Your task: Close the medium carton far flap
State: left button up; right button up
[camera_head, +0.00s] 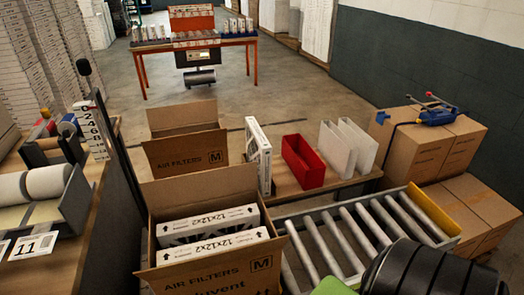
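The medium carton (218,273) stands open at the front, marked "AIR FILTERS" and "M". Its far flap (203,191) stands up at the back of the opening. Two white boxed filters, a back one (207,224) and a front one (213,245), both marked 12x12x2, sit inside the carton. The lower part of the carton is cut off by the picture's bottom edge. Neither gripper can be made out in the head view.
A second open "M" carton (187,148) stands behind. A red bin (303,162) and white filters (348,148) stand on a bench to the right. A roller conveyor (362,236) lies right of the carton. A dark post (112,140) rises at the left, by a workbench.

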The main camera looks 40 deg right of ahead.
aim_at(185, 189)
jog(key=z, duration=1.05)
